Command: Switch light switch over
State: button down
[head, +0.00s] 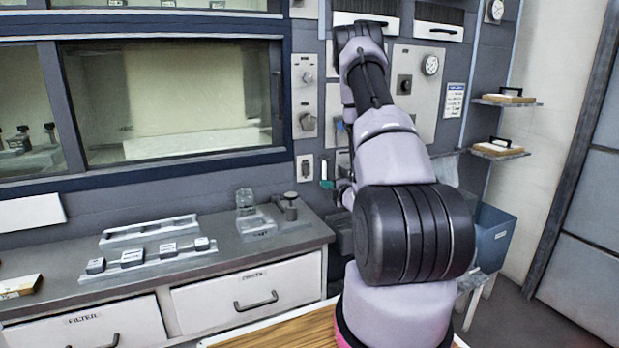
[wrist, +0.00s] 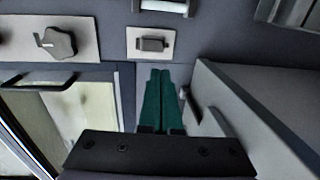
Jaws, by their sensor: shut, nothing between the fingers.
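The light switch (head: 304,168) is a small pale plate with a dark rocker, on the grey wall below the window's right corner in the head view. In the wrist view a small pale plate with a dark rocker (wrist: 152,44), which looks like this switch, lies just beyond the fingertips. My gripper (wrist: 161,72) has green fingers that are closed together and empty. Its tips point at the plate and appear short of it. In the head view the green fingers (head: 326,184) show just right of and below the switch; my arm hides the wall behind it.
A plate with a rotary knob (wrist: 58,43) is left of the switch in the wrist view, and a grey panel edge (wrist: 250,110) rises close on the right. Below the wall, a counter (head: 120,275) holds trays and a small block. A blue bin (head: 495,240) stands at right.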

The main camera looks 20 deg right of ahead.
aim_at(306, 174)
jog(key=w, duration=0.4)
jog(key=w+f, duration=0.1)
jog(key=w, duration=0.9)
jog(key=shift+f, duration=0.35)
jog(key=shift+w, duration=0.15)
